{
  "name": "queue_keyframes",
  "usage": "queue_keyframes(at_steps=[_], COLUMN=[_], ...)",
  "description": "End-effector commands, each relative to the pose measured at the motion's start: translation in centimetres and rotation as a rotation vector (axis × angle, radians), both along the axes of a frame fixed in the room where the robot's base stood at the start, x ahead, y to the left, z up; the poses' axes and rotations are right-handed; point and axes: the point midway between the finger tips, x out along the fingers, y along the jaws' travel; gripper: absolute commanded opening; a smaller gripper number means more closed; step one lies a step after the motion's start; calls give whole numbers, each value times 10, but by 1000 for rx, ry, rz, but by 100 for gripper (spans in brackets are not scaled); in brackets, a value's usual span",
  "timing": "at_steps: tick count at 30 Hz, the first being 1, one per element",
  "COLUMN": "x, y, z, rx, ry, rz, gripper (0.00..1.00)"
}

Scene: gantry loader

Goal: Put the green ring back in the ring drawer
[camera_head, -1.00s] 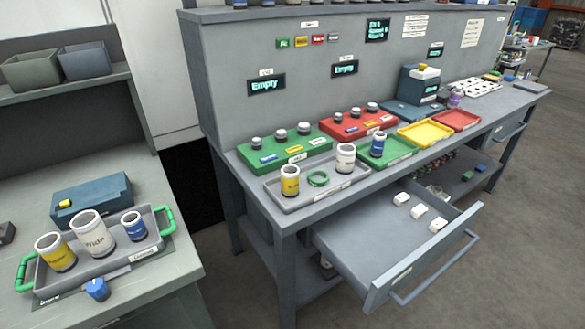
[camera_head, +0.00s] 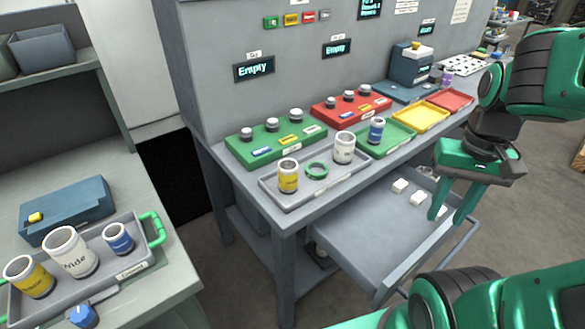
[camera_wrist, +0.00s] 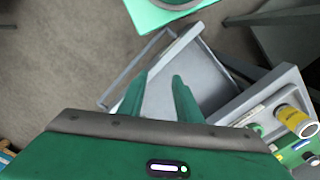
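The green ring (camera_head: 316,170) lies flat in a grey tray (camera_head: 300,202) on the workbench, between a yellow jar (camera_head: 288,176) and a white jar (camera_head: 344,148). Below the bench top a grey drawer (camera_head: 365,238) stands pulled out, with several small white blocks toward its far side; I cannot read its label. My gripper (camera_head: 447,219) is open and empty, pointing down above the right part of the drawer, apart from the ring. In the wrist view the open fingers (camera_wrist: 160,85) show over the drawer (camera_wrist: 205,75), and the yellow jar (camera_wrist: 291,121) is at the right.
Behind the grey tray are a green rack (camera_head: 276,143) and a red rack (camera_head: 350,104). A green tray (camera_head: 392,141) with a blue jar stands to the right. At the left, another table holds a green-handled tray (camera_head: 108,274) of jars. Floor shows right of the drawer.

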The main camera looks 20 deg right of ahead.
Motion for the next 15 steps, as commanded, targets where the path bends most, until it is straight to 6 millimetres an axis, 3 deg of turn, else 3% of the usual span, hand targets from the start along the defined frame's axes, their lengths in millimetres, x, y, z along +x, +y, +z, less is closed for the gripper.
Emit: queue_keyframes(at_steps=[8, 13, 15], x=[0, -6, 7], y=[0, 1, 5], z=[0, 8, 12], rx=[0, -1, -2], ry=[0, -15, -15], rz=[1, 40, 111], gripper=[31, 67, 72])
